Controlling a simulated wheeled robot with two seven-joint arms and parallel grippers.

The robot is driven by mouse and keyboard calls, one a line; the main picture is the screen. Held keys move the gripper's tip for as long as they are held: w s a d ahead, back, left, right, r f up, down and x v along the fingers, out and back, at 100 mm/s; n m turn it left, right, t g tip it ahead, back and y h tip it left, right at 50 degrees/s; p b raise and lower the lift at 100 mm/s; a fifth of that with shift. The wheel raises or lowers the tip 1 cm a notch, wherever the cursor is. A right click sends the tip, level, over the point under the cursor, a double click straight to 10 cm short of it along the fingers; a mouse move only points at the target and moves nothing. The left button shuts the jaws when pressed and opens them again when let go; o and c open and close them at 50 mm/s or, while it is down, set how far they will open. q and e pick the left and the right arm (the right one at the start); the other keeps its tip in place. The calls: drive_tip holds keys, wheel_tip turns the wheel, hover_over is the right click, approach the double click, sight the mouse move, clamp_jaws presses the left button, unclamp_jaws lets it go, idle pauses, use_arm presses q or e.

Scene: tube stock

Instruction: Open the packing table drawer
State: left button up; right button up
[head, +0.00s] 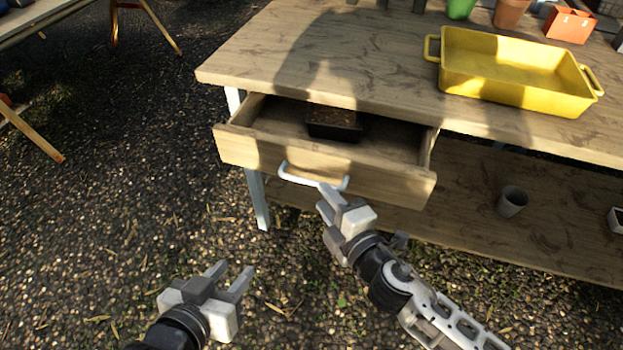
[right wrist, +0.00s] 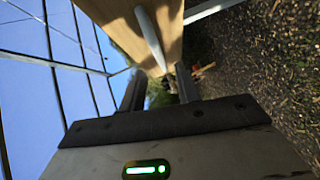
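The packing table (head: 300,55) has a wooden drawer (head: 320,172) that stands pulled out well from under its top. The drawer's pale bar handle (head: 300,180) is on its front. My right gripper (head: 328,199) is at the right part of the handle. In the right wrist view its fingers (right wrist: 160,78) are apart, and the handle (right wrist: 150,40) runs down toward the gap between their tips; I see no clear grip on it. A dark tray (head: 336,124) with brown contents lies inside the drawer. My left gripper (head: 228,276) is open and empty above the gravel, left of the drawer.
A yellow tub (head: 490,85) stands on the tabletop, with pots (head: 510,12) and an orange container (head: 570,25) behind it. A lower shelf (head: 540,225) holds a grey pot (head: 511,201).

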sight(313, 185)
drive_tip(key=x, duration=0.6)
drive_tip(key=shift+w+a, duration=0.15)
drive_tip(key=shift+w, duration=0.15)
drive_tip(key=shift+f, duration=0.1)
clamp_jaws()
